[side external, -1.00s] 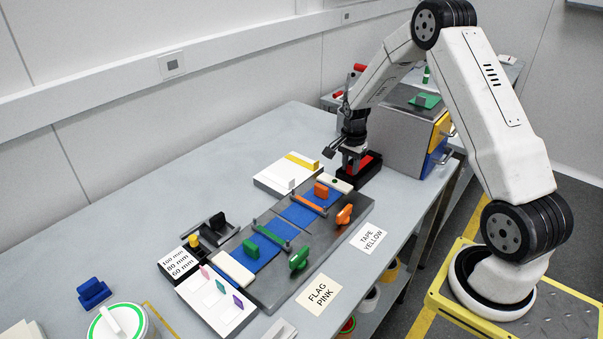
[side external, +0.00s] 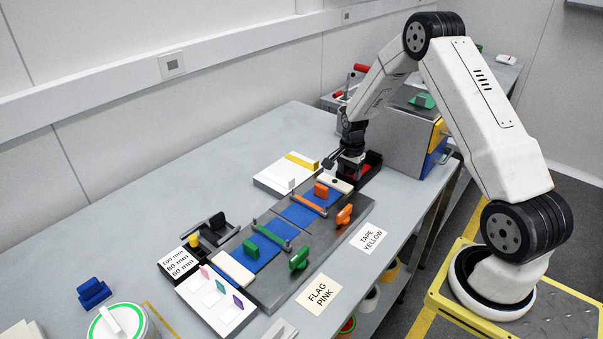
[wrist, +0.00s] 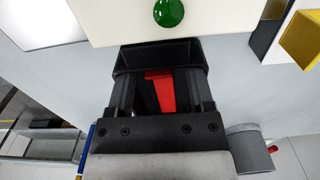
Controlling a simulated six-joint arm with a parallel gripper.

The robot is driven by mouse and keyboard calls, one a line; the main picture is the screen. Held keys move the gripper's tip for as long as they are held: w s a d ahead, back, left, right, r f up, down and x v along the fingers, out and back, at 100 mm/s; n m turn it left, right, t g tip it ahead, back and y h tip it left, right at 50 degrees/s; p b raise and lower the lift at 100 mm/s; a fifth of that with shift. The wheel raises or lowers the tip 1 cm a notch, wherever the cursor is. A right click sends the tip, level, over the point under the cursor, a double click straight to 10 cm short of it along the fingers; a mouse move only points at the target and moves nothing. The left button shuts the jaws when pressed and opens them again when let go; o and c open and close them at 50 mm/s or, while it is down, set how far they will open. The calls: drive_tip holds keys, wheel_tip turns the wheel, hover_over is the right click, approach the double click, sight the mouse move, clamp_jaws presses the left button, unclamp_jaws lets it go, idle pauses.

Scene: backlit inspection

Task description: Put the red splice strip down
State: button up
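The red splice strip (wrist: 163,90) lies at the black open bin (wrist: 158,55) and shows between my gripper's fingers in the wrist view. In the side view some red (side external: 364,169) shows inside the black bin (side external: 372,178), beside my gripper (side external: 350,170). My gripper (wrist: 161,95) is low over the bin. Its two black fingers stand apart, with dark gaps beside the red in the wrist view. The fingertips and the strip's underside are hidden, so I cannot see full contact with the bin floor.
A grey box (side external: 400,140) with a green-handled piece on top stands right behind the bin. A white board (side external: 272,181) with a yellow strip and the fixture (side external: 335,222) with blue, green and orange parts lie to the left. The table's back left is clear.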

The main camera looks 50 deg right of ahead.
drive_tip(key=shift+r, duration=0.1)
wheel_tip(320, 180, up, 12)
idle(0.9)
drive_tip(key=shift+r, duration=0.1)
idle(0.4)
drive_tip(key=s+a+n+t, duration=0.1)
drive_tip(key=s+a+n, duration=0.3)
drive_tip(key=a+n, duration=0.2)
drive_tip(key=s+a+n, duration=0.5)
drive_tip(key=a+n, duration=0.1)
drive_tip(key=a, duration=0.4)
drive_tip(key=s+a+n+t, duration=0.1)
drive_tip(key=s+a+n, duration=0.3)
drive_tip(key=a+n, duration=0.2)
drive_tip(key=shift+s+a+r+t, duration=0.35)
drive_tip(key=shift+a+r, duration=0.1)
drive_tip(key=shift+a, duration=0.65)
